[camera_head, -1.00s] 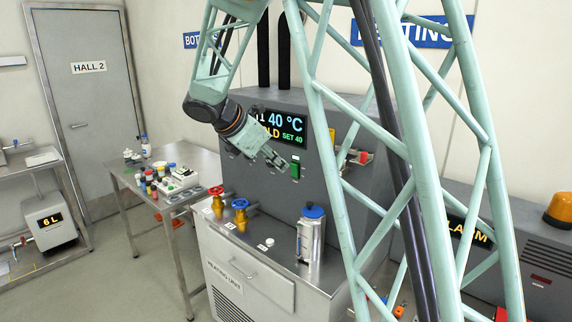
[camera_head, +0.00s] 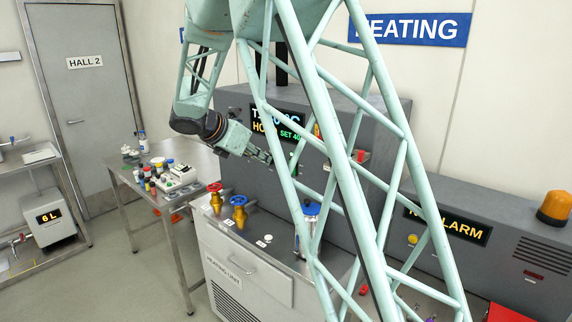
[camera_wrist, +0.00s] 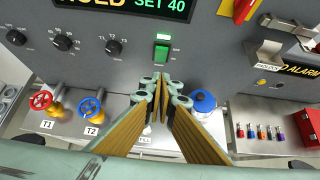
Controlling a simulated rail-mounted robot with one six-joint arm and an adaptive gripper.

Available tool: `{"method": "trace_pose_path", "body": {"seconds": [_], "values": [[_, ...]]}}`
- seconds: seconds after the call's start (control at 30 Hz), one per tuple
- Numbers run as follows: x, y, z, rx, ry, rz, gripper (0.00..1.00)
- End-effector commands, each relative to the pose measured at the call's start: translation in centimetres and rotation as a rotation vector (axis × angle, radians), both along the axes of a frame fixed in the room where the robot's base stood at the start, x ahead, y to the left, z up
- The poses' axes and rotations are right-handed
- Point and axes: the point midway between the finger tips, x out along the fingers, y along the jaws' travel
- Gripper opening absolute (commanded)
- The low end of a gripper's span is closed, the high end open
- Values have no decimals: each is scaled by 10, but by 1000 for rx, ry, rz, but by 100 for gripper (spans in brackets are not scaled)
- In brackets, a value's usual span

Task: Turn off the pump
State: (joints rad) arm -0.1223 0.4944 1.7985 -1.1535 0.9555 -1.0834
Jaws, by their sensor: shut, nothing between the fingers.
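In the wrist view a green rocker switch (camera_wrist: 161,52) sits on the grey panel of the heating unit, with a lit green lamp (camera_wrist: 163,36) just above it. No pump label is readable near it. My gripper (camera_wrist: 160,82) is shut and empty, its tips just below the switch in the picture; I cannot tell whether they touch the panel. In the head view my gripper (camera_head: 266,158) is in front of the panel, under the display (camera_head: 275,122). My lattice arm partly covers the panel there.
Several black knobs (camera_wrist: 64,42) are left of the switch. A red valve (camera_wrist: 41,101) and a blue valve (camera_wrist: 92,105) stand below them. A blue-lidded canister (camera_wrist: 203,102) stands close by on the right. An alarm box (camera_head: 480,230) with an orange beacon (camera_head: 555,208) is further right.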

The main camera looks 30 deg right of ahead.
Motion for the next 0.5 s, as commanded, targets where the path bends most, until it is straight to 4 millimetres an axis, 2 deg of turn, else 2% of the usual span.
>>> {"method": "trace_pose_path", "body": {"seconds": [0.27, 0.5], "values": [[0, -2, -2, 0, 1, -1, 0], [5, -12, -11, 1, 1, -1, 0]]}}
